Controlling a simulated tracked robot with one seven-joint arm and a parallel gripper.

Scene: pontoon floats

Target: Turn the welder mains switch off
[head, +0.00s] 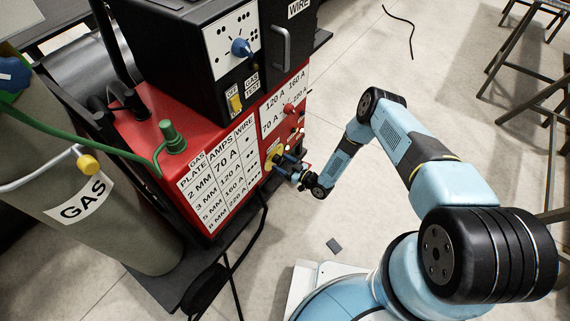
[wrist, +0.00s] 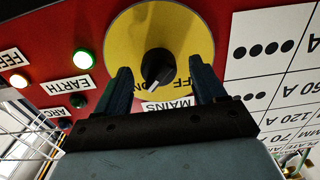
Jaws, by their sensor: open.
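The mains switch is a black knob (wrist: 157,66) on a yellow disc (wrist: 122,38), above a MAINS label that shows inverted in the wrist view. The knob's white pointer mark faces down and slightly left there, near the partly hidden ON lettering; OFF lettering is at the right. My gripper (wrist: 162,75) is open, with one finger on each side of the knob and visible gaps between. In the head view my gripper (head: 290,171) is at the yellow disc (head: 272,158) on the red welder (head: 197,195); the knob is hard to make out there.
Two lamps glow: one (wrist: 17,81) near the FEED label and one (wrist: 82,58) near EARTH. The ARC lamp (wrist: 78,100) is dark. A gas cylinder (head: 120,235) stands left of the welder. A black wire feeder box (head: 185,50) sits on top. A dark cable hangs below.

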